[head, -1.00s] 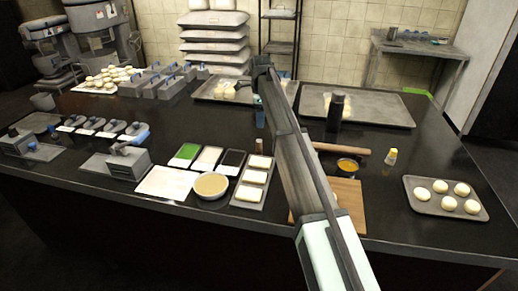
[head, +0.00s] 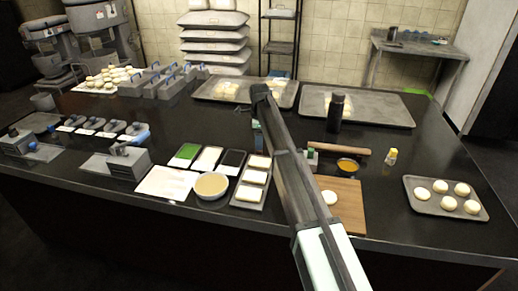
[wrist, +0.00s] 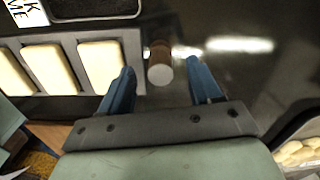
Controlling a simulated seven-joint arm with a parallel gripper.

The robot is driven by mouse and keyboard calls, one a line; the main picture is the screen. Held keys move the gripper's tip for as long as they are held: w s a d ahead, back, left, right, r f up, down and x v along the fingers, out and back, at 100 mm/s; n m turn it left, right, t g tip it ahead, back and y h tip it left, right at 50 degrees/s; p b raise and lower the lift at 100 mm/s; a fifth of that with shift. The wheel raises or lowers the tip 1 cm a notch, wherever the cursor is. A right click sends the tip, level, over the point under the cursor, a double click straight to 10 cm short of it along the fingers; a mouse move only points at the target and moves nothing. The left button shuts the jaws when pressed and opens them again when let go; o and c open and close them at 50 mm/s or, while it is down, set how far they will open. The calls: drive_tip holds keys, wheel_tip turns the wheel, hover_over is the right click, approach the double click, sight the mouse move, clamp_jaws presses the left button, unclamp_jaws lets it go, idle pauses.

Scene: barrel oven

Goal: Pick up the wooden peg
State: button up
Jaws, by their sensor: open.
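The wooden peg (wrist: 158,51) is a short brown cylinder with a pale round end. It appears to stand upright on the dark counter in the wrist view. My gripper (wrist: 160,68) is open, with its two blue fingers on either side of the peg in that picture and gaps on both sides. I cannot tell how far below the fingertips the peg is. In the head view, my gripper (head: 256,126) is low over the counter behind the tray of pale blocks, and the peg is not clearly visible beside my arm.
A tray with pale blocks (wrist: 100,64) lies close left of the peg in the wrist view. In the head view, a rolling pin (head: 340,149), a dark bottle (head: 336,112) and a wooden board (head: 350,212) are to the right. Bare counter (head: 222,130) lies left of my gripper.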

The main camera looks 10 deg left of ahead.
wheel_tip(320, 180, down, 3)
drive_tip(key=shift+a+f, duration=0.1)
drive_tip(key=shift+f, duration=0.1)
drive_tip(key=c, duration=1.1)
